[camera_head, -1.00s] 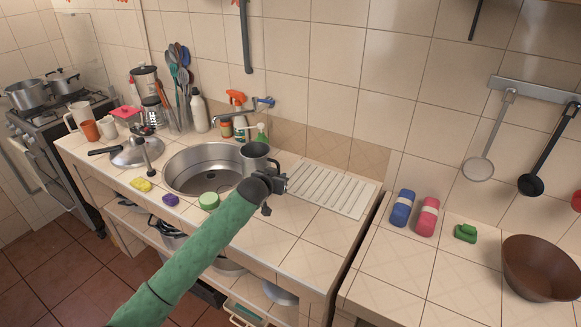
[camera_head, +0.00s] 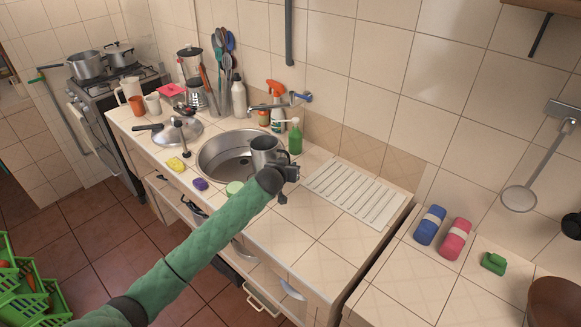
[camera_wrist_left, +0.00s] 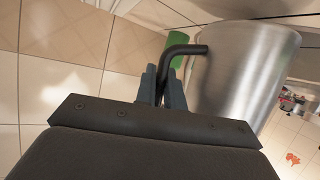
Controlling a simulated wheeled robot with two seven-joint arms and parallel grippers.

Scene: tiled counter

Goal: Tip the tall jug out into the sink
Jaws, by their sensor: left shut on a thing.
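The tall jug (camera_head: 264,154) is a grey metal cylinder with a dark handle. In the head view it looks about upright, above the right part of the round steel sink (camera_head: 213,166). My left gripper (camera_head: 288,172) is shut on the handle, at the jug's right side. In the left wrist view, the two fingers (camera_wrist_left: 162,88) close around the bent black handle, and the jug's shiny wall (camera_wrist_left: 245,75) fills the right side. The jug's inside and contents cannot be made out. My right gripper is not in view.
The tap (camera_head: 270,107) and a green bottle (camera_head: 295,138) stand behind the sink. A green-topped sponge (camera_head: 234,188), a purple one (camera_head: 200,184) and a yellow one (camera_head: 175,164) lie along its front. The ribbed drainboard (camera_head: 355,193) on the right is clear.

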